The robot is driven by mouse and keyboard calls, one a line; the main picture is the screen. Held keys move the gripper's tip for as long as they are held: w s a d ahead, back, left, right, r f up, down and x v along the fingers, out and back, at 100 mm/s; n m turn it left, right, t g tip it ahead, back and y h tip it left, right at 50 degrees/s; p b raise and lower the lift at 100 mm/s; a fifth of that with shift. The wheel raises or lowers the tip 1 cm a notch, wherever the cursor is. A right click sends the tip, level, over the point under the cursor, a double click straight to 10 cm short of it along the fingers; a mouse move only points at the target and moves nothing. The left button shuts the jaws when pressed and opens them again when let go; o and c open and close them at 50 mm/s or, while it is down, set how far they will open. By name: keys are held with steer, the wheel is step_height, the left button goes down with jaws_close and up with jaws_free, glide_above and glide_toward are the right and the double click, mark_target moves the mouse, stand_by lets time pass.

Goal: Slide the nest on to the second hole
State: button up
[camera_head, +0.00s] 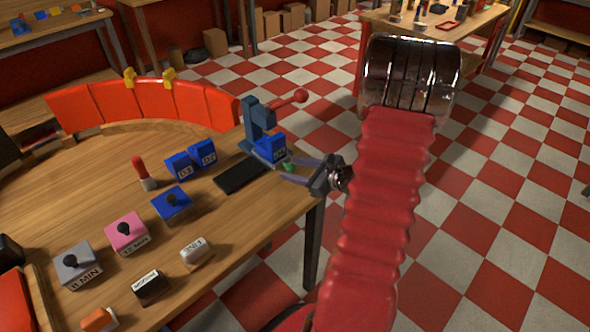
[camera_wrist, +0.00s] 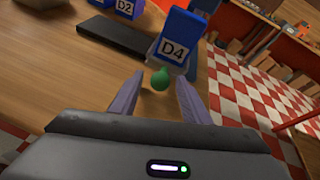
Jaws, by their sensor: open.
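A blue block labelled D4 (camera_head: 270,148) sits at the foot of a blue-grey lever press (camera_head: 258,122) near the table's right edge. The D4 block also shows in the wrist view (camera_wrist: 176,42). A small green knob (camera_wrist: 160,79) is in front of it, low down, and shows in the head view too (camera_head: 289,167). My gripper (camera_head: 288,168) is open, with one finger on each side of the green knob; I cannot tell whether they touch it. In the wrist view my gripper (camera_wrist: 158,88) holds nothing visible. I cannot make out which part is the nest, nor any holes.
A black flat pad (camera_head: 241,175) lies left of the press. Blue blocks D3 (camera_head: 180,165) and D2 (camera_head: 203,153) stand beyond it. Knobbed blue, pink (camera_head: 127,233) and grey (camera_head: 76,266) blocks stand nearer. The press's red-tipped lever (camera_head: 300,96) juts right. The wooden table's edge is below my gripper.

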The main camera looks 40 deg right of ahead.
steer(key=shift+c, duration=0.5)
jaws_close()
